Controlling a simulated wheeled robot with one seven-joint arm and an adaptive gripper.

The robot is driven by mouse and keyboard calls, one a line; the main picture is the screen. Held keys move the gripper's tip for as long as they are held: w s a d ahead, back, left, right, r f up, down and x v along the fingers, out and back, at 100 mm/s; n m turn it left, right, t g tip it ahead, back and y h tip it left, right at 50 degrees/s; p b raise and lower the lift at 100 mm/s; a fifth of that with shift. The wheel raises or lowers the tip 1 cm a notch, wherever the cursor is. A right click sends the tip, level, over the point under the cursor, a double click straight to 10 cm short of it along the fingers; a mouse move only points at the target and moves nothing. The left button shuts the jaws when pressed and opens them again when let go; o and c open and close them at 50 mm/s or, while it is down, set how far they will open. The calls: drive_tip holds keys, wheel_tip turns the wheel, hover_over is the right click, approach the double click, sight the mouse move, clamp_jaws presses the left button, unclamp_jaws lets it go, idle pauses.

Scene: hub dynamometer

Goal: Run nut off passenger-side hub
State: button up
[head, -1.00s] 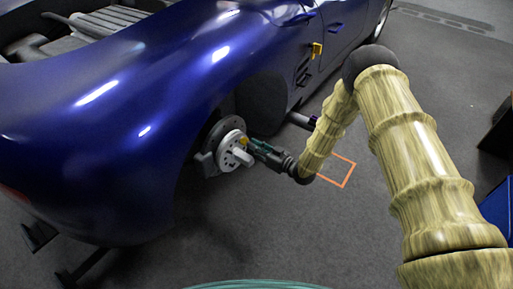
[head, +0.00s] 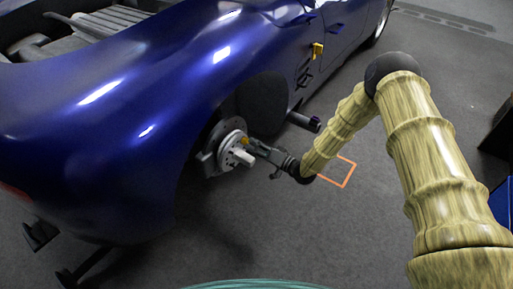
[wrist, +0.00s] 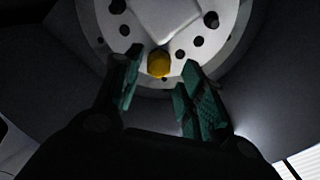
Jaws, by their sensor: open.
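The hub (head: 229,149) is a pale disc with several holes, in the open wheel well of a blue car. A yellow nut (head: 245,141) sits on the hub's face. In the wrist view the yellow nut (wrist: 159,64) shows near the lower rim of the hub (wrist: 205,18). My gripper (wrist: 160,88) is open, with its green-padded fingers on either side of the nut, the nut showing between and just beyond the fingertips. I cannot tell whether a finger touches it. In the head view my gripper (head: 258,150) is at the hub, coming from the right.
The blue car body (head: 150,110) rises over the hub and to its left. A dark cylinder (head: 303,121) sticks out behind my arm. An orange square outline (head: 345,172) marks the floor. Another yellow piece (head: 317,50) is on the car's side. Floor in front is clear.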

drive_tip(key=shift+d+m+b, duration=0.1)
drive_tip(key=shift+m+b, duration=0.5)
drive_tip(key=shift+m, duration=4.2)
